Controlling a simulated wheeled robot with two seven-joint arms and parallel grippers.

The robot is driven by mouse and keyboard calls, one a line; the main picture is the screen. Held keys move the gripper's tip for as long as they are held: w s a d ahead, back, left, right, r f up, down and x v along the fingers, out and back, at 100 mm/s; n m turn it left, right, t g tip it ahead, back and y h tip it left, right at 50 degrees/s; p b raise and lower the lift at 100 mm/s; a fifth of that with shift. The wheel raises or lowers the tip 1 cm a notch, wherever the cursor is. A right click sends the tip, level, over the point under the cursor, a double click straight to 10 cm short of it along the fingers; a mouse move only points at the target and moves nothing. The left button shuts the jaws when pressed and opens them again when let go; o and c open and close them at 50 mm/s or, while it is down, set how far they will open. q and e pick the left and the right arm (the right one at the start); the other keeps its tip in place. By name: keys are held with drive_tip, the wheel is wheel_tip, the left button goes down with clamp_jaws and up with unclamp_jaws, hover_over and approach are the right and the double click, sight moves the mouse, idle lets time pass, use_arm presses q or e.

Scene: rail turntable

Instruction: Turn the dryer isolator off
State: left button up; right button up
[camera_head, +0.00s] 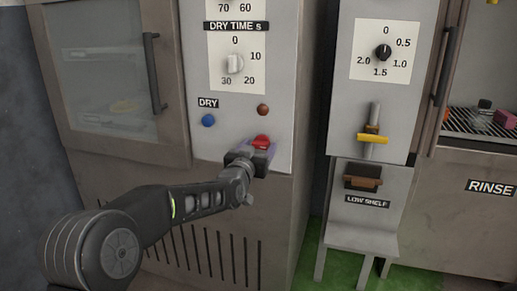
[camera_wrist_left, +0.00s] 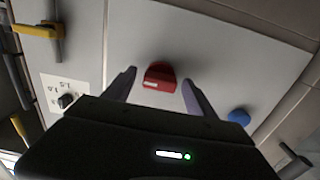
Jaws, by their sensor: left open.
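The dryer isolator is a red handle (camera_head: 261,141) low on the light grey dryer panel (camera_head: 233,112), below the DRY label. My left gripper (camera_head: 262,150) is in front of it and partly covers it in the head view. In the left wrist view the red handle (camera_wrist_left: 159,77) shows between the tips of my left gripper (camera_wrist_left: 158,82). The fingers are open, one on each side of the handle, with gaps visible. Whether they touch the panel is unclear. My right gripper is not in view.
A blue button (camera_head: 208,121) and a brown-red knob or lamp (camera_head: 263,110) sit above the handle. The white DRY TIME dial (camera_head: 235,63) is higher up. To the right are a yellow-handled lever (camera_head: 373,138), a black dial (camera_head: 383,53) and a low shelf (camera_head: 361,239).

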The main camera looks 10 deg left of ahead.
use_arm(q)
drive_tip(key=shift+c, duration=0.4)
drive_tip(key=c, duration=1.3)
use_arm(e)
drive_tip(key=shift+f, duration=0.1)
